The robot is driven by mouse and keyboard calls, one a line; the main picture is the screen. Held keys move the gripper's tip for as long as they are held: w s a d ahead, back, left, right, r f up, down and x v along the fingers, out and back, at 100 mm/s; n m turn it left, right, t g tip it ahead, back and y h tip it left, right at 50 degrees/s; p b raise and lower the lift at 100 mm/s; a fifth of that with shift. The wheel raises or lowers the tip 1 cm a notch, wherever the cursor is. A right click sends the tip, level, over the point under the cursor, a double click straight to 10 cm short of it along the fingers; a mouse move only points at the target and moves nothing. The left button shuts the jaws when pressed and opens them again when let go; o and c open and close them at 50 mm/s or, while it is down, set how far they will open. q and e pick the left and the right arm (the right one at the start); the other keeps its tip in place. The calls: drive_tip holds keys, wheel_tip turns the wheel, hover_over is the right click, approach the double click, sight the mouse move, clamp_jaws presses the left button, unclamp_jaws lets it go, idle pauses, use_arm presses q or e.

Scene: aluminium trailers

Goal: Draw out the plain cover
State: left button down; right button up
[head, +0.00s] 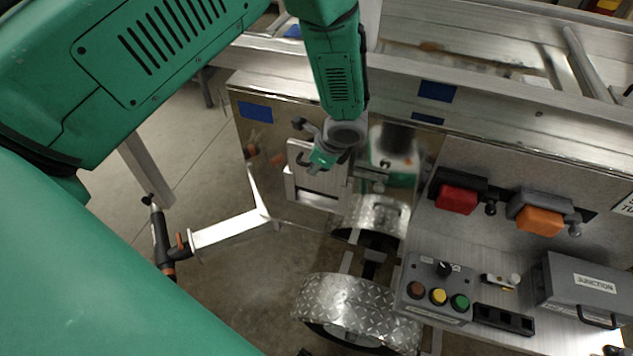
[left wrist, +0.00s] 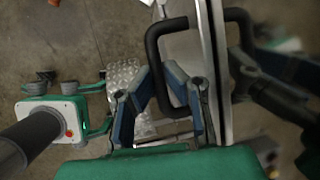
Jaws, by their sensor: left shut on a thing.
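The plain cover (head: 301,158) is a pale metal plate on the shiny front panel of the trailer, in the middle of the head view. In the left wrist view, its black bar handle (left wrist: 152,45) stands out beside a thin upright metal edge (left wrist: 221,70). My left gripper (head: 322,158) is at the cover in the head view, partly hiding it. In the left wrist view the two fingers of this gripper (left wrist: 164,98) are shut on the lower part of the handle.
A red block (head: 456,199), an orange block (head: 540,221), a button box (head: 437,289) and a grey case (head: 588,290) are at the right. A tread-plate fender (head: 345,298) lies below. The panel mirrors nearby things. Bare floor (head: 205,195) is at the left.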

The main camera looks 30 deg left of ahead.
use_arm(q)
drive_tip(key=shift+r+p, duration=3.25)
drive_tip(key=shift+r, duration=1.1)
drive_tip(key=shift+s, duration=0.1)
